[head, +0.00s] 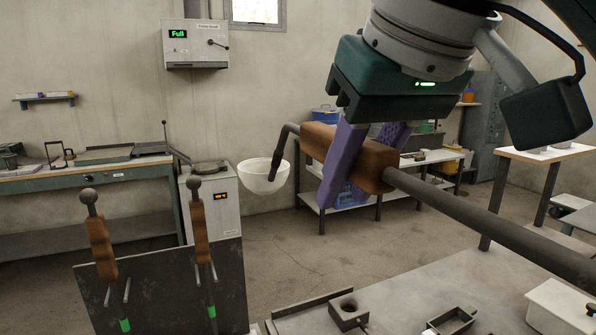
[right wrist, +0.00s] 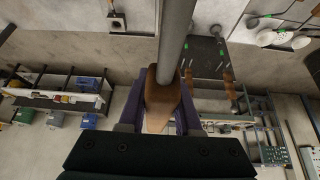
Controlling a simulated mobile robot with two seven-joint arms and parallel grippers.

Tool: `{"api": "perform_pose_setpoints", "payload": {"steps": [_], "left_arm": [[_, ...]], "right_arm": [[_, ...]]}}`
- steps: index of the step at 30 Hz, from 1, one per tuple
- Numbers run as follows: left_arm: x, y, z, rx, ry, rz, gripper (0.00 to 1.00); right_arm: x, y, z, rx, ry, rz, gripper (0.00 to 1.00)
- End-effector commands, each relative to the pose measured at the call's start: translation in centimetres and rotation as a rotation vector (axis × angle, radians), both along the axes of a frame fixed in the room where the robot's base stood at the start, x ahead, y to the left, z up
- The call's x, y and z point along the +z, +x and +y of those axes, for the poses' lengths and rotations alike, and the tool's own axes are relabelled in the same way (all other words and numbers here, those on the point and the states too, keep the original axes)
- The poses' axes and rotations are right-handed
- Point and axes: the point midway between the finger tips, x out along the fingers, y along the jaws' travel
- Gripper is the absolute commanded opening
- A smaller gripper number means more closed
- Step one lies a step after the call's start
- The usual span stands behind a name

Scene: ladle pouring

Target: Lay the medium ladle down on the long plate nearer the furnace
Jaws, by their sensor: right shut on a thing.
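My right gripper (head: 357,165) is shut on the brown wooden handle (head: 320,142) of a ladle. The ladle is held in the air, tilted. Its dark grey rod (head: 490,228) runs down to the right and out of the head view. A dark hook (head: 276,168) bends down at the handle's other end. The ladle's bowl end is out of the head view. In the right wrist view the handle (right wrist: 160,98) lies between the purple fingers, with the rod (right wrist: 175,40) running up the picture. I cannot make out a long plate for certain. My left gripper is not in view.
A dark rack (head: 165,290) holds two wooden-handled tools at lower left. A grey table (head: 400,290) carries a block (head: 348,313), a small mould (head: 451,320) and a white box (head: 560,308).

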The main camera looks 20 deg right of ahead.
Motion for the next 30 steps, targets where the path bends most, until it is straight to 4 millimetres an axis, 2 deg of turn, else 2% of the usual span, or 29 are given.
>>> {"api": "perform_pose_setpoints", "payload": {"steps": [1,6,8,12,17,21,24,27,30], "left_arm": [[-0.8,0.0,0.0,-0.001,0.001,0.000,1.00],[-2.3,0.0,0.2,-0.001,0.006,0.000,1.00],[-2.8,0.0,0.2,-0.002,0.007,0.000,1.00],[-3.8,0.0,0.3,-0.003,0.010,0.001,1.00],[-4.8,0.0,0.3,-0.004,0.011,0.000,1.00],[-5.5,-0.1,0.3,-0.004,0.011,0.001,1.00],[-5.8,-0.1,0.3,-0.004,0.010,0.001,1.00],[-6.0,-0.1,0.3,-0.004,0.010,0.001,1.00],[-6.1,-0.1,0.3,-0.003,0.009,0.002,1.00]], "right_arm": [[-1.5,1.1,0.3,0.005,0.008,0.002,0.00],[-6.7,4.6,-0.2,0.020,0.009,0.008,0.00],[-9.0,5.5,-0.7,0.023,0.008,0.009,0.00],[-14.8,6.6,-2.4,0.028,0.007,0.011,0.00],[-21.9,5.9,-4.8,0.030,0.005,0.011,0.00],[-27.4,4.3,-6.9,0.029,0.005,0.009,0.00],[-30.3,3.0,-8.1,0.028,0.003,0.007,0.00],[-32.2,1.9,-8.9,0.027,0.003,0.003,0.00],[-33.3,1.2,-9.4,0.028,0.002,0.000,0.00]]}}
